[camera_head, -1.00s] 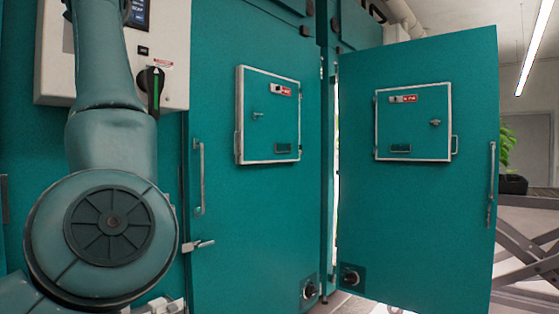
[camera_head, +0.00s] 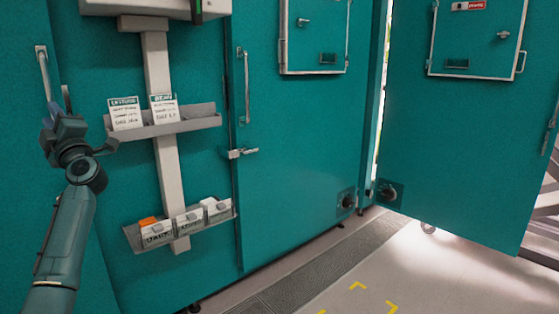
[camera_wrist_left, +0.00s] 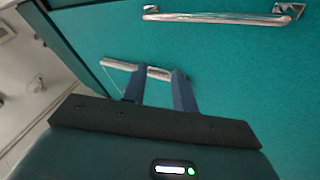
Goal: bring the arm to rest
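My left arm (camera_head: 62,250) comes up from the lower left of the head view. Its gripper (camera_head: 57,108) is in front of the teal door at the far left, close to a vertical metal handle (camera_head: 43,74). In the left wrist view the two blue fingers (camera_wrist_left: 160,88) stand apart, with no object clearly held. A metal bar (camera_wrist_left: 118,65) shows behind and between them; I cannot tell whether they touch it. A second handle (camera_wrist_left: 225,17) crosses the top of that view. My right gripper is not in view.
A post carries a shelf (camera_head: 195,122) with two cards and a lower rack (camera_head: 135,240) with small boxes. The middle teal door (camera_head: 290,160) looks closed. The right door (camera_head: 460,140) stands swung out, with a bright gap beside it. The floor (camera_head: 430,275) in front is clear.

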